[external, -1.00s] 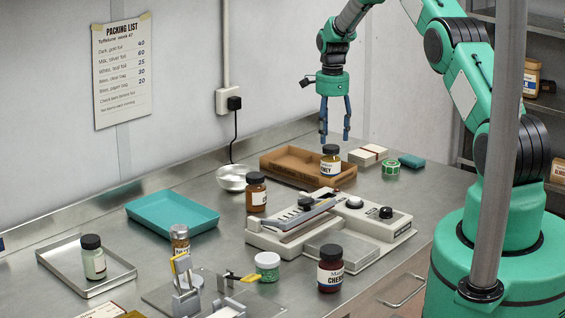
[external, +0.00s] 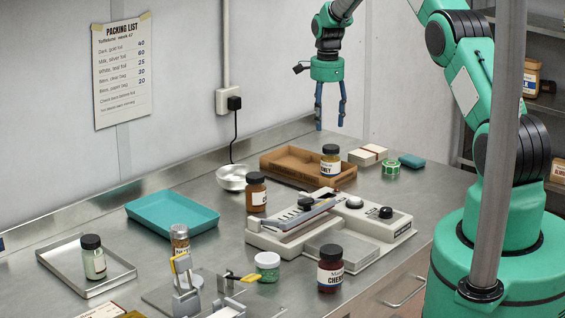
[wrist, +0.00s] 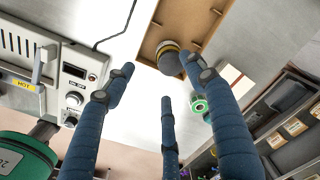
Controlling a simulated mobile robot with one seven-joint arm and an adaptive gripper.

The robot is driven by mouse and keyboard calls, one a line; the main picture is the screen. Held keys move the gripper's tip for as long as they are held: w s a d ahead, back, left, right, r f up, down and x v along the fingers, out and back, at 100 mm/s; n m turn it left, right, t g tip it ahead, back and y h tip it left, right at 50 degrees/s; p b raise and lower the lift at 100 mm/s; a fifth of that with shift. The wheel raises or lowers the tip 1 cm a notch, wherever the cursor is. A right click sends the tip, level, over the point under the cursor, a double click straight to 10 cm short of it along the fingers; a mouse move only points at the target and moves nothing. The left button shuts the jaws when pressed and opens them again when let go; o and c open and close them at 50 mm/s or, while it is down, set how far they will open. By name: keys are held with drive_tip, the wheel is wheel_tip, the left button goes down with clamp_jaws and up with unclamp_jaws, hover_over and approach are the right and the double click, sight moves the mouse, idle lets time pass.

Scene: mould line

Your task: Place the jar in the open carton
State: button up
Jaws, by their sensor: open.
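A honey jar (external: 330,161) with a dark lid and pale label stands upright at the near right end of the open brown carton (external: 283,168). It appears to be inside the walls, and its lower edge is partly hidden. In the wrist view, the jar (wrist: 170,60) shows from above within the lower end of the carton (wrist: 150,42). My gripper (external: 331,115) is open and empty, above the carton and clear of the jar. Its spread blue fingers (wrist: 160,82) also show in the wrist view, with nothing between them.
A grey heat sealer (external: 330,225) stands in front of the carton, with an amber jar (external: 256,192) and a cherry jar (external: 330,270) beside it. A teal tray (external: 172,213) lies left.

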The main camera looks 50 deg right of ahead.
drive_tip(key=s+a+r+n+t, duration=0.1)
drive_tip(key=s+a+r+n, duration=0.2)
drive_tip(key=a+r, duration=0.55)
drive_tip(key=s+a+r+n, duration=0.3)
drive_tip(key=a+r, duration=0.2)
drive_tip(key=r, duration=0.7)
drive_tip(key=s+a+r+n+t, duration=0.2)
drive_tip(key=s+a+r+n, duration=0.3)
drive_tip(key=s+a+r, duration=0.6)
drive_tip(key=s+a+r+n+t, duration=0.1)
drive_tip(key=s+a+r+n, duration=0.2)
drive_tip(key=s+a, duration=0.3)
drive_tip(key=s+a+r+n, duration=0.25)
drive_tip(key=s+a, duration=0.25)
drive_tip(key=s, duration=0.4)
drive_tip(key=s+a+f+n, duration=0.1)
drive_tip(key=s+a+n, duration=0.1)
drive_tip(key=s, duration=0.6)
drive_tip(key=s+a+n+t, duration=0.1)
drive_tip(key=s+a+n, duration=0.2)
drive_tip(key=s, duration=0.5)
drive_tip(key=shift+a+f+n, duration=0.35)
drive_tip(key=shift+a+f, duration=0.05)
drive_tip(key=shift+f, duration=0.15)
wheel_tip(320, 180, down, 15)
drive_tip(key=b, duration=1.5)
drive_tip(key=shift+b, duration=0.3)
